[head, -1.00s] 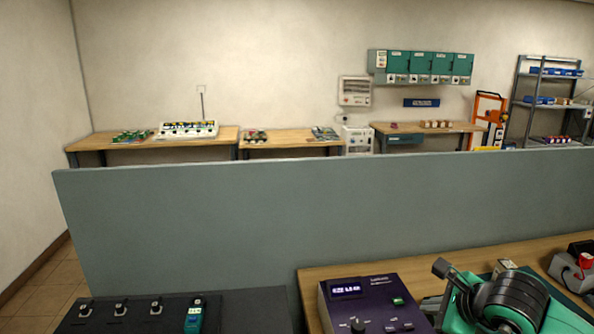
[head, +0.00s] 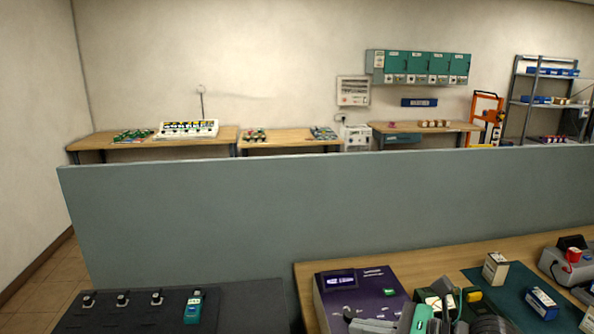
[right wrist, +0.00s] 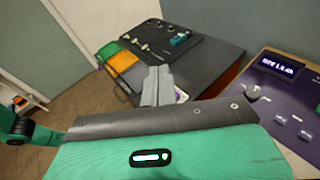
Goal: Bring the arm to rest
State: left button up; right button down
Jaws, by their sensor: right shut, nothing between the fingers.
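My right gripper (head: 372,326) is low at the bottom edge of the head view, in front of the purple device (head: 368,286). In the right wrist view its grey fingers (right wrist: 158,86) are together with nothing between them, and the purple device (right wrist: 285,95) is to their right. Part of my right arm is cut off by the lower edge of the head view. My left gripper is not in view.
A dark panel (head: 250,301) with several small knobs and a teal device (head: 194,306) lies at the left. A white box (head: 495,268) and a blue box (head: 542,302) stand on the bench at the right. A grey partition (head: 300,210) rises behind.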

notch_tip(320, 180, up, 4)
jog(key=s+a+m+t+y, duration=0.2)
jog(key=m+y, duration=0.2)
jog(key=w+d+r+m+t+h, duration=0.2)
jog(key=d+m+t+h, duration=0.55)
jog(key=m+t, duration=0.9)
jog(key=s+d+f+m+g+h, duration=0.2)
jog(key=d+f+m+g+h, duration=0.35)
jog(key=f+m, duration=0.5)
jog(key=s+d+f+m+g+h, duration=0.2)
jog(key=d+f+m+g+h, duration=0.2)
jog(key=f+m+g+h, duration=0.45)
jog(key=s+a+f+m+g+y, duration=0.2)
jog(key=s+f+m+g, duration=0.15)
jog(key=s+f, duration=0.5)
jog(key=s+a+f+m+g+y, duration=0.25)
jog(key=s+f+g, duration=0.25)
jog(key=s+f, duration=0.35)
notch_tip(320, 180, down, 32)
jog(key=b, duration=0.4)
jog(key=s+d+f+g+b, duration=0.1)
jog(key=s+d+f+b, duration=0.1)
jog(key=s+f, duration=0.8)
jog(key=s+d+f+g+b, duration=0.1)
jog(key=s+d+f, duration=0.1)
jog(key=s+f, duration=0.8)
notch_tip(320, 180, down, 4)
jog(key=shift+s+f+b, duration=0.15)
jog(key=shift+f+b, duration=0.1)
jog(key=shift+b, duration=0.15)
